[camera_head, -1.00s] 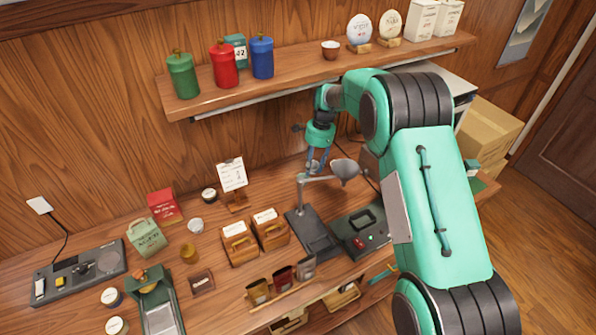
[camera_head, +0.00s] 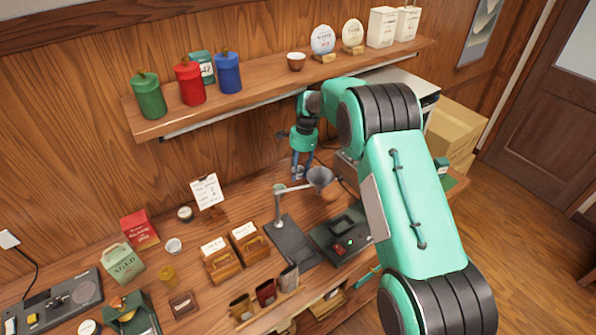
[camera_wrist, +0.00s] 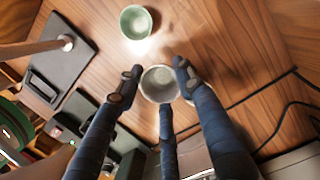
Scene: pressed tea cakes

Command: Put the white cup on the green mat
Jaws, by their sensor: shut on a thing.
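The white cup (camera_wrist: 161,85) is a small round vessel seen from above in the wrist view. My gripper (camera_wrist: 155,79) is shut on it, with dark blue fingers around its sides. In the head view my gripper (camera_head: 299,173) points down beside the funnel stand, above the back of the counter; the cup is too small to make out clearly there. How high the cup is above the wood I cannot tell.
A pale green cup (camera_wrist: 136,22) stands near the held cup. A wall shelf (camera_head: 250,95) with canisters is above. Small wooden boxes (camera_head: 222,265) and a white pot (camera_head: 173,246) are farther left.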

